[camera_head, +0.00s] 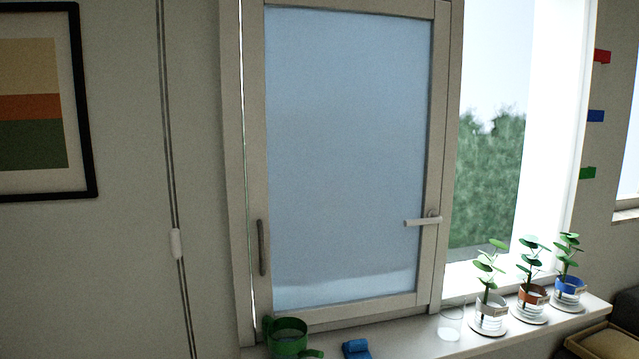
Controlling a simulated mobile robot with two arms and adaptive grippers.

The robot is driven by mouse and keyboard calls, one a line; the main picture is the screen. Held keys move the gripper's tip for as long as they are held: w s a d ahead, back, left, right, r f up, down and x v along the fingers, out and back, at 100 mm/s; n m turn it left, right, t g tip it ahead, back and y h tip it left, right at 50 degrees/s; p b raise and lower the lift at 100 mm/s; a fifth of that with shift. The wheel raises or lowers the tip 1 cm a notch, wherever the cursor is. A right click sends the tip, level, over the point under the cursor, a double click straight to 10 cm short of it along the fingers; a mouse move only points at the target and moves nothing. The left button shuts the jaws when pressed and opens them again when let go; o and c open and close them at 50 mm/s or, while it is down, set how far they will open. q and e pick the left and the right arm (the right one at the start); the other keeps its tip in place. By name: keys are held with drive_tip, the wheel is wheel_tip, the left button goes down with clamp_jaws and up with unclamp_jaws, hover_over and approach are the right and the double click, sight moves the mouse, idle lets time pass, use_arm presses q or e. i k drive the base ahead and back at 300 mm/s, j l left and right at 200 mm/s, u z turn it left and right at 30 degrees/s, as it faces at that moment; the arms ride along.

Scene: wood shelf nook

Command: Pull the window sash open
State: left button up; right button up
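The window sash (437,130) has a pale frame around a frosted, bluish pane (345,150). It stands upright in the left part of the window. A light lever handle (423,221) sits on its right stile and points left, roughly level. A grey vertical pull handle (263,247) is on its left stile. A thin bright line runs along the sash's left edge; I cannot tell whether it is a gap. To the right of the sash, sky and green trees show. Neither of my grippers is in view.
On the sill (410,343) stand a green mug-like vessel (287,338), a blue object (356,349), a clear glass (451,322) and three potted plants, in white (490,315), brown (532,297) and blue (569,288) pots. A cord (175,243) hangs left of the window.

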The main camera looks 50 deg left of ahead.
sight(434, 15)
drive_tip(key=u, duration=1.35)
